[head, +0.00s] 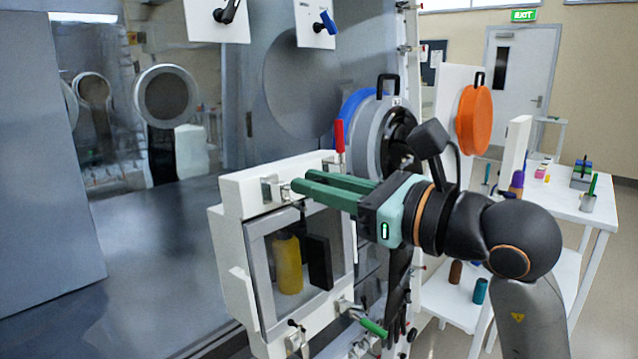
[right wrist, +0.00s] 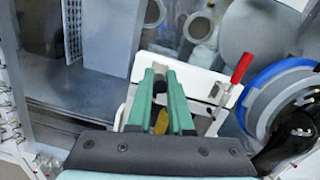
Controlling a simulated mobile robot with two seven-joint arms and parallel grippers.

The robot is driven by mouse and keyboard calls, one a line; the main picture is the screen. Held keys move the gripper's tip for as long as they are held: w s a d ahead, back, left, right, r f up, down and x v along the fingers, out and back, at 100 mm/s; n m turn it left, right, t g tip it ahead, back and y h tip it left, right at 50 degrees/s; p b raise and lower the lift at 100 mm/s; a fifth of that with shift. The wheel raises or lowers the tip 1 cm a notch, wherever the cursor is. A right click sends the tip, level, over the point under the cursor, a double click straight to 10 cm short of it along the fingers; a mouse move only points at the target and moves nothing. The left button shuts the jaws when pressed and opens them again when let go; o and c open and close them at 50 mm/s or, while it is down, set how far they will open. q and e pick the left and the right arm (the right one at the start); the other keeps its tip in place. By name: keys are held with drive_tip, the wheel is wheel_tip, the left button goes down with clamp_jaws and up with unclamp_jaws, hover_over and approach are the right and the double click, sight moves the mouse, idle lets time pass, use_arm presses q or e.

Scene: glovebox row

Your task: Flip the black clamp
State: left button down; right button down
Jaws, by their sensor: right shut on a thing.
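My right gripper (head: 297,187) reaches in from the right, with its green fingers at the top edge of the white frame around a small windowed door. It is shut on the black clamp, whose metal bracket (head: 270,190) shows just left of the fingertips. The fingers hide most of the clamp's handle in the head view. In the right wrist view the black clamp (right wrist: 160,86) shows as a dark piece between the fingers (right wrist: 161,76). My left gripper is in neither view.
A red-handled clamp (head: 339,138) stands upright close by on the same frame. A green-handled clamp (head: 374,327) sits at its lower right. A yellow bottle (head: 288,264) shows behind the window. A round blue-rimmed port (head: 358,112) is behind. A white table (head: 568,205) stands right.

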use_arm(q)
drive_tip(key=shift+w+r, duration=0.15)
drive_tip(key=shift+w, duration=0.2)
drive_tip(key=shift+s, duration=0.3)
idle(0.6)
